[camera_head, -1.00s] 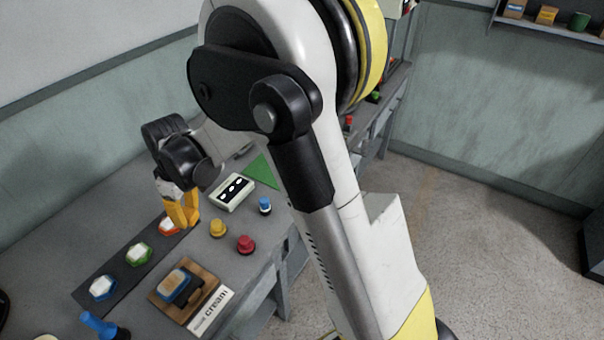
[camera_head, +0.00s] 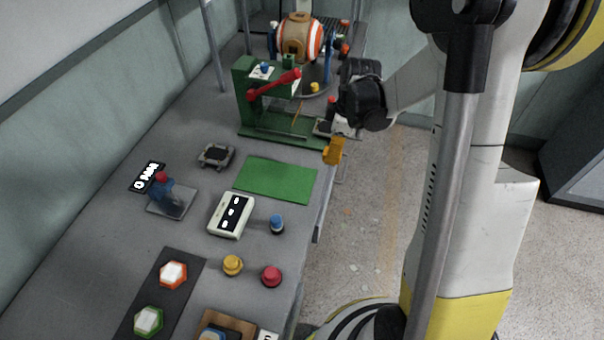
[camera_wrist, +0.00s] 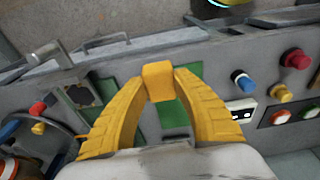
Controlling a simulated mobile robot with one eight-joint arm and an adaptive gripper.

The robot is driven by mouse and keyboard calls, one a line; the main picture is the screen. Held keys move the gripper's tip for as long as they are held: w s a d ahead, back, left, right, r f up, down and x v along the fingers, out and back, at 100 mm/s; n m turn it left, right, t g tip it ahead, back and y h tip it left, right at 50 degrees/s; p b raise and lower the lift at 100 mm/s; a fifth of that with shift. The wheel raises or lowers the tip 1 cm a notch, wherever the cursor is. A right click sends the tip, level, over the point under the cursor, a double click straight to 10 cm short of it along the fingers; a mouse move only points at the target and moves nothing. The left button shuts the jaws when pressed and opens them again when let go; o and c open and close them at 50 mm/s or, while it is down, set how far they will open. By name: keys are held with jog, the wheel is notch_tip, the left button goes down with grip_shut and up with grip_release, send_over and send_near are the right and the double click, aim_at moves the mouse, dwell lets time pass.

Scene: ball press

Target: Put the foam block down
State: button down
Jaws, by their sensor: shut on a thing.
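The foam block (camera_wrist: 158,80) is a small orange-yellow block, close in colour to my yellow fingers. My gripper (camera_wrist: 158,88) is shut on it, one fingertip on each side, in the wrist view. In the head view my gripper (camera_head: 332,157) hangs at the table's right edge, right of the green mat and beside the green press. There I cannot tell the block from the yellow fingers. The green mat (camera_head: 275,180) lies flat and bare on the table (camera_head: 95,255).
The green press (camera_head: 247,95) with a red lever (camera_head: 275,87) stands behind the mat. A cream box with dark windows (camera_head: 223,229), a blue knob (camera_head: 277,224), a yellow knob (camera_head: 232,265) and a red knob (camera_head: 271,276) stand nearer.

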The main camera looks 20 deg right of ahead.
jog(key=b, duration=0.4)
send_over(292, 183)
jog(key=f, duration=0.6)
jog(key=shift+s+d+f, duration=0.1)
jog(key=shift+d+f, duration=0.15)
jog(key=shift+f, duration=0.15)
jog(key=shift+f+b, duration=0.75)
jog(key=shift+f, duration=1.25)
jog(key=shift+f, duration=0.1)
jog(key=c, duration=1.1)
grip_release()
jog(key=shift+o, duration=0.2)
